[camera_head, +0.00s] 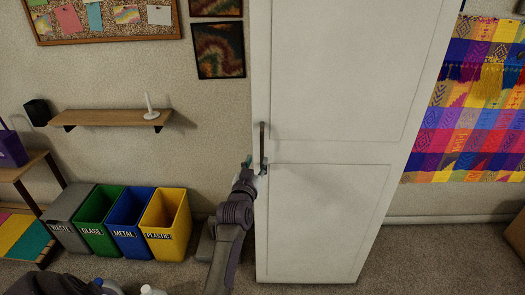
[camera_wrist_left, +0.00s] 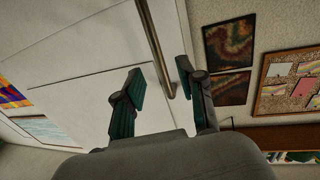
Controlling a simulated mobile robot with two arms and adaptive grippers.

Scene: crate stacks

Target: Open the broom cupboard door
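The broom cupboard door (camera_head: 330,215) is tall, white and panelled, and looks closed in the head view. Its dark metal bar handle (camera_head: 263,140) stands upright near the door's left edge. My left gripper (camera_head: 250,168) is at the lower end of the handle. In the left wrist view, the two fingers of my left gripper (camera_wrist_left: 160,82) are spread apart. The lower end of the handle (camera_wrist_left: 156,45) shows between them against the white door (camera_wrist_left: 70,80). I cannot tell whether either finger touches it. My right gripper is in neither view.
Left of the cupboard stand grey, green, blue and yellow waste bins (camera_head: 167,222) on the carpet. A wooden wall shelf (camera_head: 105,118) holds a white candle holder. A colourful woven hanging (camera_head: 475,110) is on the right wall. Carpet (camera_head: 425,255) at right front is clear.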

